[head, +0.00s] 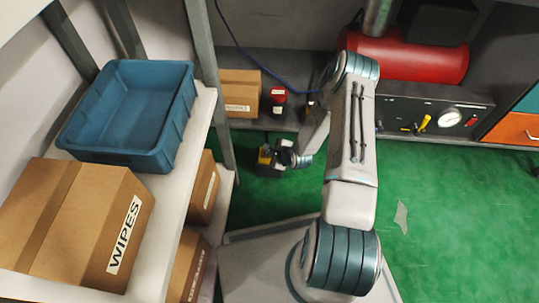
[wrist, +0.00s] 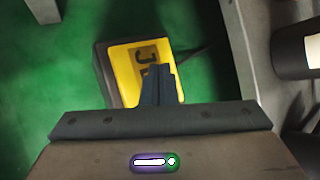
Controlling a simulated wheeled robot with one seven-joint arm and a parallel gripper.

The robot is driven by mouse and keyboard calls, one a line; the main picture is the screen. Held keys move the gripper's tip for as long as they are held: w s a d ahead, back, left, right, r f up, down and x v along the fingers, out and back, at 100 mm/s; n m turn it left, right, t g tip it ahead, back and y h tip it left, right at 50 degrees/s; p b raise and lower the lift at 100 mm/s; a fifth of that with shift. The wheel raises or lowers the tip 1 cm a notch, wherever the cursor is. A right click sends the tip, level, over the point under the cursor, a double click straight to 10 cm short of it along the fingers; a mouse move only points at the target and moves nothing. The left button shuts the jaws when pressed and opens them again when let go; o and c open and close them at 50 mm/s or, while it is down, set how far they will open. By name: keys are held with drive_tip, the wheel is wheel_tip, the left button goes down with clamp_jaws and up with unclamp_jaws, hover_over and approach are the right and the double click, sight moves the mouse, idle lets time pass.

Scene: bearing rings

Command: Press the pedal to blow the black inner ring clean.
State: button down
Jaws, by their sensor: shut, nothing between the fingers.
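The pedal (wrist: 122,85) is a yellow plate with dark lettering on a dark base, on the green floor. In the head view the yellow pedal (head: 265,157) shows low beside the shelving. My gripper (wrist: 160,68) is shut and empty, its fingertips over the pedal's right half in the wrist view. In the head view my gripper (head: 279,164) reaches down to the pedal and partly hides it. I cannot tell whether the fingertips touch the plate or whether it is pushed down. I cannot make out the black inner ring in either view.
A blue bin (head: 130,112) and a WIPES box (head: 70,225) stand on the left shelf. A cardboard box (head: 240,92) and a red-and-black container (head: 278,99) sit on the back shelf. A red tank (head: 410,58) is above a gauge panel (head: 440,112). Green floor is open at right.

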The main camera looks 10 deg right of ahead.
drive_tip(key=shift+f, duration=0.6)
idle(0.4)
drive_tip(key=shift+r, duration=0.1)
drive_tip(key=shift+r+p, duration=0.8)
drive_tip(key=shift+r, duration=0.2)
drive_tip(key=shift+r+p, duration=1.8)
drive_tip(key=shift+r, duration=0.7)
